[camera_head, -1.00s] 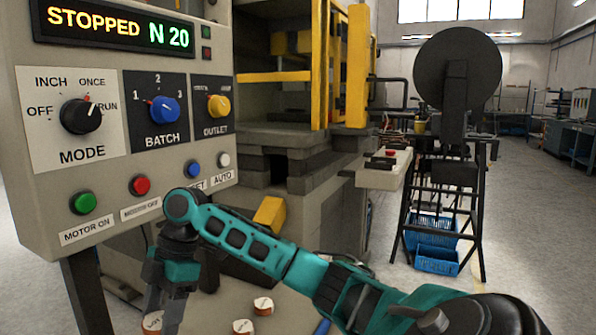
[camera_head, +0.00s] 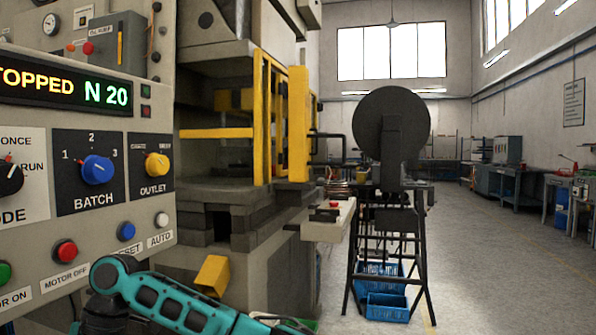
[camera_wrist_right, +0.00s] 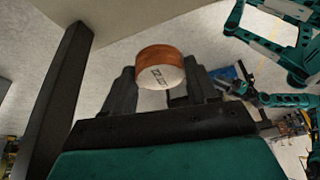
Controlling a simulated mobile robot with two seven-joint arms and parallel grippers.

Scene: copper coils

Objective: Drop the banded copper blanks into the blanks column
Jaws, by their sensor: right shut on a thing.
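My right gripper (camera_wrist_right: 160,84) is shut on a banded copper blank (camera_wrist_right: 160,68) in the right wrist view. The blank is a short round disc with a copper-brown side and a pale face with dark marks that I cannot read. It sits between the two dark fingertips. I cannot make out the blanks column or any other blanks.
A control panel (camera_head: 120,210) with knobs and buttons fills the left, close to my arm. Behind it stands a press with a yellow guard (camera_head: 298,125). A black reel stand (camera_head: 392,215) with blue crates (camera_head: 387,307) is at centre right. The floor (camera_head: 490,265) at right is open.

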